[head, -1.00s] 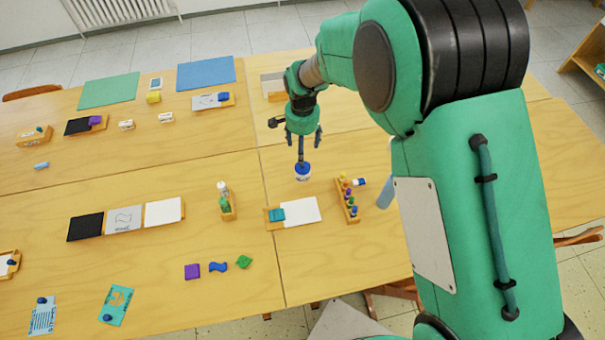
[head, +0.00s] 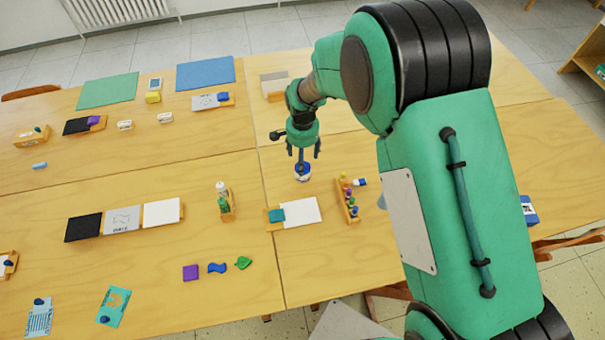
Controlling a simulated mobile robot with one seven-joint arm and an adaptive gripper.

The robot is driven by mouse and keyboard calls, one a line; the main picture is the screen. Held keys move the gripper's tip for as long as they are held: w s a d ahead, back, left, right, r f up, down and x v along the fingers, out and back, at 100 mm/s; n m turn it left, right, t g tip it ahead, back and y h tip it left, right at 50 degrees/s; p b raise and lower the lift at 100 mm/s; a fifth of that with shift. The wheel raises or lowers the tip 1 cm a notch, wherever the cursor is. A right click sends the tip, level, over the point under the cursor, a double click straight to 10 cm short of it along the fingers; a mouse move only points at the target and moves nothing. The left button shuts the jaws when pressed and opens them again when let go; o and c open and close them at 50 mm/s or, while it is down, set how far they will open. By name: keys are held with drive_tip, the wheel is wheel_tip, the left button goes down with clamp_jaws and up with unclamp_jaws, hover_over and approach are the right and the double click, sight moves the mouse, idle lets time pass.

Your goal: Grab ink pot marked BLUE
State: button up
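A small pot with a blue top and a white lower part (head: 304,177) stands on the right-hand table in the head view. Any wording on it is too small to read. My gripper (head: 303,163) points down directly over the pot, with its fingers at or very near the blue top. The fingers partly cover the pot. I cannot tell whether they touch it or whether they are open or shut.
A wooden rack of several small coloured bottles (head: 347,201) stands to the right, with a blue-and-white item (head: 360,182) beside it. A white sheet (head: 300,212) lies in front. A wooden holder with bottles (head: 225,204) stands left. Table around the pot is clear.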

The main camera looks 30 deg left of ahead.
drive_tip(key=shift+f+b, duration=0.45)
drive_tip(key=shift+f, duration=1.65)
clamp_jaws()
